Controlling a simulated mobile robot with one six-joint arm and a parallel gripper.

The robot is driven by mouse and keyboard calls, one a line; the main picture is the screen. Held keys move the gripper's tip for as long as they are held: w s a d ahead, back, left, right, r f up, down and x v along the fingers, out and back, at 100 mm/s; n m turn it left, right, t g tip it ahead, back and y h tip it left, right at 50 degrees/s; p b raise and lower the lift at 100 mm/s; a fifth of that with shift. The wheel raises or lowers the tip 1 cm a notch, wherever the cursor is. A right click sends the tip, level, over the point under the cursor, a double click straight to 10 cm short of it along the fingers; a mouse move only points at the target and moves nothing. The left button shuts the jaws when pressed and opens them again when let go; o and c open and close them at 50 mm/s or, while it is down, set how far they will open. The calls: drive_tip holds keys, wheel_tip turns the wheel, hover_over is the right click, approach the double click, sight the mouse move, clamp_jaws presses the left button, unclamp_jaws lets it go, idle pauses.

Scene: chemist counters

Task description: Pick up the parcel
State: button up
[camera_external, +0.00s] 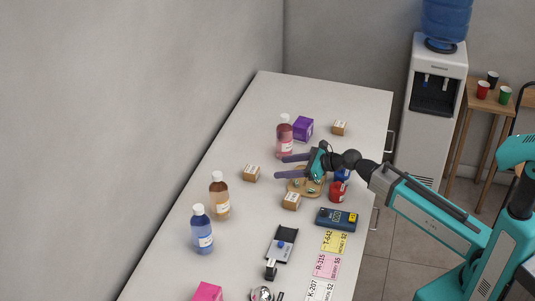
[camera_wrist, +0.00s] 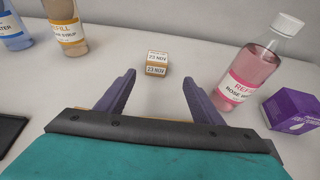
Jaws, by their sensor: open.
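Several small brown cardboard boxes with white labels stand on the counter; the frames do not show which one is the parcel. One box (camera_external: 251,172) stands near the wall side, between the amber and pink bottles. In the wrist view this box (camera_wrist: 157,63) reads "23 NOV" and lies ahead of the gap between my fingers. A second box (camera_external: 291,201) stands nearer the middle, and a third box (camera_external: 339,128) is at the far end. My gripper (camera_external: 279,167) is open and empty, above the counter, pointing left, with its purple fingers (camera_wrist: 158,98) apart and short of the first box.
A pink bottle (camera_external: 284,138) and a purple box (camera_external: 303,128) stand beyond my gripper. Amber (camera_external: 219,196) and blue (camera_external: 201,230) bottles stand at the left. A round wooden board (camera_external: 306,187) lies under my wrist. The counter around the first box is clear.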

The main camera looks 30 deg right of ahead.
sight(258, 172)
drive_tip(key=shift+s+a+f, duration=0.15)
drive_tip(key=shift+a, duration=0.05)
drive_tip(key=shift+x, duration=4.3)
drive_tip(key=shift+a+f, duration=0.1)
drive_tip(key=shift+p+x, duration=0.4)
drive_tip(key=shift+x, duration=2.1)
drive_tip(key=shift+c, duration=0.4)
drive_tip(key=c, duration=1.1)
